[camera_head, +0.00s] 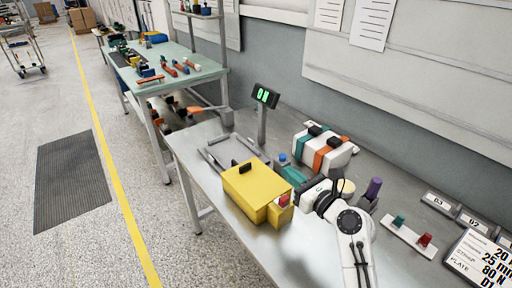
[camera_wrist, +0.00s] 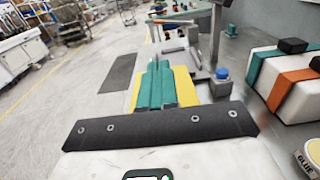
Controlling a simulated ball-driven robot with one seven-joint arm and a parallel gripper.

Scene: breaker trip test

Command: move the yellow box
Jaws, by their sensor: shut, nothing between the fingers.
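The yellow box (camera_head: 248,187) stands on the grey metal bench, near its front edge. It has a black handle on top and a smaller yellow part with a red piece at its right end. My gripper (camera_head: 290,173) has teal fingers and is to the right of the box, behind the red piece. In the wrist view my gripper (camera_wrist: 155,78) is shut and empty, its fingers side by side. The yellow box (camera_wrist: 183,88) shows behind them, mostly hidden. I cannot tell whether the fingers touch it.
A grey frame (camera_head: 226,150) lies beyond the box, next to a post with a green-lit display (camera_head: 265,96). A white case with teal and orange straps (camera_head: 326,152) stands near the wall. A blue button (camera_head: 282,158) is close to my gripper. A purple-topped item (camera_head: 374,188) stands at right.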

